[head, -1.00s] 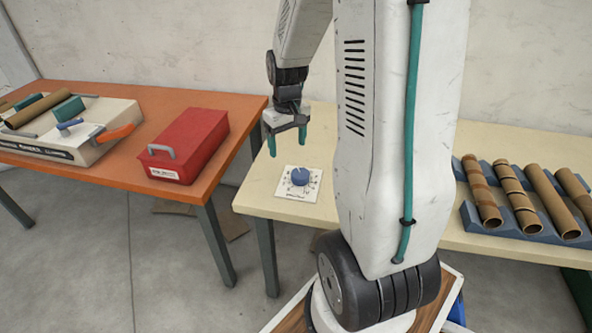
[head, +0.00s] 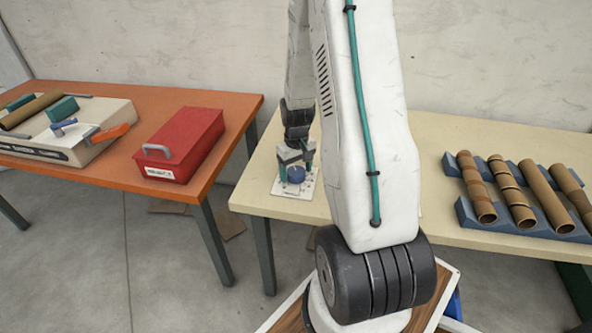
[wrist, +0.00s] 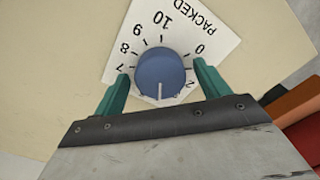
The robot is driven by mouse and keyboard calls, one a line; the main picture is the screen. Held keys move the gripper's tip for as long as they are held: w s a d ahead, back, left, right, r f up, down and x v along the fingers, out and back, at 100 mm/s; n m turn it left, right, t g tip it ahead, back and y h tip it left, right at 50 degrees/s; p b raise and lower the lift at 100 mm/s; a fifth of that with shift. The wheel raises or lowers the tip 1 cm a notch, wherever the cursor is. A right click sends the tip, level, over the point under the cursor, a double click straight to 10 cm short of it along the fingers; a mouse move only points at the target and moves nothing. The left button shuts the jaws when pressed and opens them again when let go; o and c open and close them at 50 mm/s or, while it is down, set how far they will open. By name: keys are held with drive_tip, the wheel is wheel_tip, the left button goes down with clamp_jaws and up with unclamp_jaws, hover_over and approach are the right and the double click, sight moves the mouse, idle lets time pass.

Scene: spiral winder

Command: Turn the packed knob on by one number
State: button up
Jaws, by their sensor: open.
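The blue round knob (head: 296,174) sits on a white dial plate (head: 306,188) on the cream table. In the wrist view the knob (wrist: 160,70) has a white pointer line directed toward my gripper's palm. The plate reads "PACKED", and 0, 2, 7, 8, 9 and 10 show around the knob; the numbers on the palm side are hidden. My gripper (wrist: 161,78) is open, its teal fingers one on each side of the knob with a small gap at each. In the head view my gripper (head: 295,166) points down over the dial.
A blue rack (head: 480,222) with several brown cardboard tubes stands at the right of the cream table (head: 262,200). On the orange table (head: 225,125) at left are a red box (head: 180,143) and a cream machine (head: 100,115). Clear tabletop surrounds the dial plate.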

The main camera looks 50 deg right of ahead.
drive_tip(key=c, duration=1)
drive_tip(key=shift+m, duration=0.3)
drive_tip(key=shift+m, duration=2.5)
drive_tip(key=o, duration=1)
